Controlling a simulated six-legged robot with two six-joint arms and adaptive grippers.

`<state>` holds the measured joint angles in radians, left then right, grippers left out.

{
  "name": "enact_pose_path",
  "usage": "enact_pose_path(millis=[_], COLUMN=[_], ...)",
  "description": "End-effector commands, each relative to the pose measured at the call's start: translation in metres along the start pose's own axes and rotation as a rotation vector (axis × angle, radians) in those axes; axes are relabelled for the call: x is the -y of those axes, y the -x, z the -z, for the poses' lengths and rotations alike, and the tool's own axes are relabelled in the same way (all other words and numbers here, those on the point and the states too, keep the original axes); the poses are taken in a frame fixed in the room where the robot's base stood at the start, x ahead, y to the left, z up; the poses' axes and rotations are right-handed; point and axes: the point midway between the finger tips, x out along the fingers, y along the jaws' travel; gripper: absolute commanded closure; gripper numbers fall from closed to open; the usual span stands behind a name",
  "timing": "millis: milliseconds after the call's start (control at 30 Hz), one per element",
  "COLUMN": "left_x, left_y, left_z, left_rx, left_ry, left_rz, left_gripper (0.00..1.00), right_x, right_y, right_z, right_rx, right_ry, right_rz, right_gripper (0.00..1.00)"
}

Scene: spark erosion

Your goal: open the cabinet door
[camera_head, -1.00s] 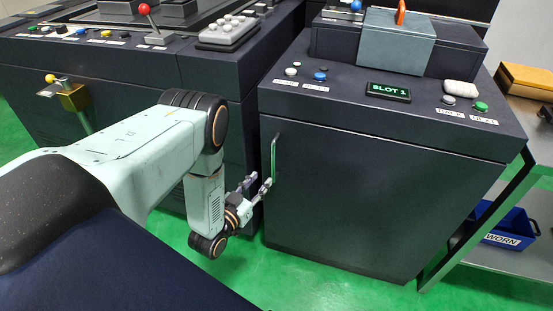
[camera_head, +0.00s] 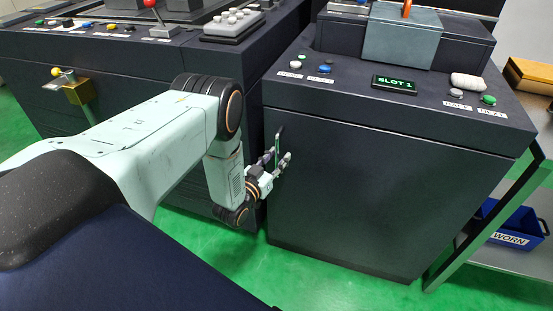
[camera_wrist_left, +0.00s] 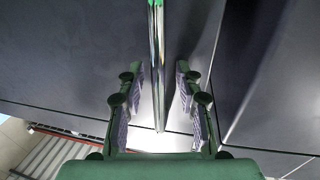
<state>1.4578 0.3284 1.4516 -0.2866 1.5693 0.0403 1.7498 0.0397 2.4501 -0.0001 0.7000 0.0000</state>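The cabinet door (camera_head: 370,190) is the dark front panel of the cabinet and looks closed. Its handle (camera_head: 279,138) is a thin upright bar near the door's left edge. My left gripper (camera_head: 278,158) is at the handle's lower part. In the left wrist view the handle (camera_wrist_left: 157,55) runs between the two fingers of my left gripper (camera_wrist_left: 159,75). The fingers are open, with a gap on both sides of the bar. My right gripper is not in view.
The cabinet top carries buttons and a "SLOT 1" display (camera_head: 394,83). A dark machine (camera_head: 130,75) with a yellow-knobbed lever (camera_head: 78,90) stands to the left. A blue "WORN" bin (camera_head: 513,226) sits on a shelf at right. Green floor lies before the door.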

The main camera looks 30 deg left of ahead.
Motion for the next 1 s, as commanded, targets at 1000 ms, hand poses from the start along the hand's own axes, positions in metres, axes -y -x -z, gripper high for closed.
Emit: enact_pose_path(millis=[1000], left_x=[0.0007], left_y=[0.0001], left_z=[0.0005], left_rx=[-0.001], left_ry=[0.000], left_rz=[0.000], left_gripper=[1.00], right_x=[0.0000], right_y=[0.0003], right_z=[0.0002], right_rx=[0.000], right_ry=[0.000], right_rz=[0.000], right_gripper=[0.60])
